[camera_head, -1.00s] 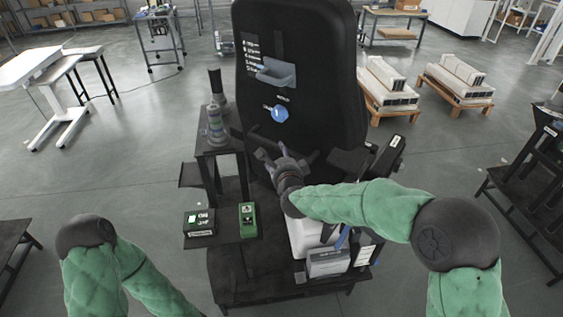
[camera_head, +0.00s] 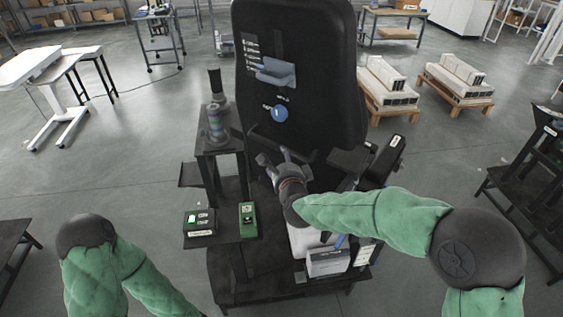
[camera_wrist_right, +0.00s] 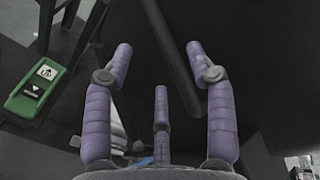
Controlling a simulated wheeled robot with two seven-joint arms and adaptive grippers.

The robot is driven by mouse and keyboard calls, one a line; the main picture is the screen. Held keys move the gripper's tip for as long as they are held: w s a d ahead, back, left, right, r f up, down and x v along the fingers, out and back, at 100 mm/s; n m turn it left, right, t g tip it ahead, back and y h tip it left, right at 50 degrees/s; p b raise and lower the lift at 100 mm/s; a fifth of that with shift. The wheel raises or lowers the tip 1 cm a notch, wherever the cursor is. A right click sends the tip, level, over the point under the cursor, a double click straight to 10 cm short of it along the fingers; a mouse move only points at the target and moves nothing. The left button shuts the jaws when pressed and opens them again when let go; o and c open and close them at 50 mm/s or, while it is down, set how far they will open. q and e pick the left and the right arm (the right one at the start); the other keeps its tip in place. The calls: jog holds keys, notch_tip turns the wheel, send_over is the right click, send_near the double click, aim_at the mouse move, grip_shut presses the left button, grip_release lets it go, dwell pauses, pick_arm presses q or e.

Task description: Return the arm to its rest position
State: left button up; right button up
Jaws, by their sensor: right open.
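My right gripper (camera_head: 280,160) is in front of the lower part of a large black panel (camera_head: 300,75) in the head view. Its purple-sleeved fingers stand apart and empty in the right wrist view (camera_wrist_right: 160,70). The green-sleeved right arm (camera_head: 375,215) reaches in from the right, over the black stand. My left arm (camera_head: 115,260) shows at the lower left, and its gripper is out of the frame. A green box with up and down buttons (camera_head: 248,220) stands on the stand's shelf; it also shows in the right wrist view (camera_wrist_right: 40,90), left of the fingers.
A dark box with a lit label (camera_head: 199,222) sits beside the green box. A white and grey box (camera_head: 328,262) lies below my right forearm. Open floor (camera_head: 130,165) lies to the left.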

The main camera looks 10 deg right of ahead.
jog(key=shift+f, duration=0.1)
jog(key=s+f+n+g+y, duration=0.1)
jog(key=s+f+n+g, duration=0.4)
jog(key=f, duration=0.9)
jog(key=s+f+n+g+y, duration=0.1)
jog(key=s+f+n+g, duration=0.35)
jog(key=f, duration=1.05)
jog(key=s+f+n+g, duration=0.1)
jog(key=s+f+n, duration=0.2)
jog(key=s, duration=0.5)
jog(key=s+f+n+g+y, duration=0.1)
jog(key=s+f+n+g, duration=0.1)
jog(key=s+f, duration=0.3)
jog(key=s+f+n+g, duration=0.2)
jog(key=s+f, duration=0.3)
jog(key=s, duration=0.6)
jog(key=shift+s+a+n, duration=0.15)
jog(key=shift+a+n, duration=0.25)
jog(key=shift+n, duration=0.45)
